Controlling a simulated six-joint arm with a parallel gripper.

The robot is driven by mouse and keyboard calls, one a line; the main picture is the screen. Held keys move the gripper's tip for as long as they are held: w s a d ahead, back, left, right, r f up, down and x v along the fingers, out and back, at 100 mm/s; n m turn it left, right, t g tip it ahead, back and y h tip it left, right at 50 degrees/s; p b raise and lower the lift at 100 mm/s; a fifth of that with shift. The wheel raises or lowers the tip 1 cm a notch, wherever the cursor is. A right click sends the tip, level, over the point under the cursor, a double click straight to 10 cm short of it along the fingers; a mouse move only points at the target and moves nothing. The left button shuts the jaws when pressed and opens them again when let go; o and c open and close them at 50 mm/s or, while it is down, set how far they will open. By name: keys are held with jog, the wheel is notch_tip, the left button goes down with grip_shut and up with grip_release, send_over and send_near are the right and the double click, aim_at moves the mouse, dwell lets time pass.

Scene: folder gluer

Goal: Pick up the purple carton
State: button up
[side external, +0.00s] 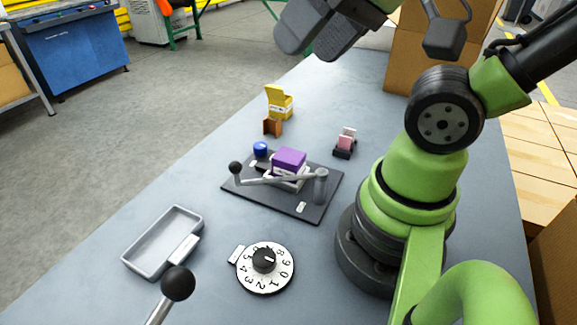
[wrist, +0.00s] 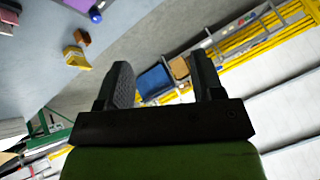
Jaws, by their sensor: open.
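The purple carton (side external: 289,159) sits on a light holder on a dark base plate (side external: 300,208) in the middle of the table. A grey crank arm with a black knob (side external: 235,168) passes in front of it. In the wrist view a purple patch at the top left edge (wrist: 78,4) may be part of this carton, but I cannot tell. My gripper (wrist: 158,78) is open and empty, with its two fingers apart. In the side view my gripper (side external: 322,38) is at the top, high above and behind the carton.
A grey tray (side external: 140,265), a number dial (side external: 265,268) and a black-knobbed lever (side external: 177,284) are in front.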

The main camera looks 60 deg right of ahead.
dwell(0.3)
jog(key=o, duration=0.5)
jog(key=shift+o, duration=0.2)
jog(key=n+g+h, duration=0.4)
jog(key=n+g, duration=0.1)
jog(key=n, duration=0.6)
send_near(289, 156)
jog(key=shift+w+d+f+n+g+h, duration=0.35)
jog(key=shift+f+n+h, duration=0.05)
jog(key=shift+f+n, duration=1.4)
jog(key=shift+w+d+f+n+g+h, duration=0.3)
jog(key=shift+d+f+n+g+h, duration=0.1)
jog(key=shift+f+n, duration=1.4)
jog(key=shift+w+d+f+n+g+h, duration=0.3)
jog(key=shift+w+f+n+g+h, duration=0.1)
jog(key=shift+f+n, duration=1.4)
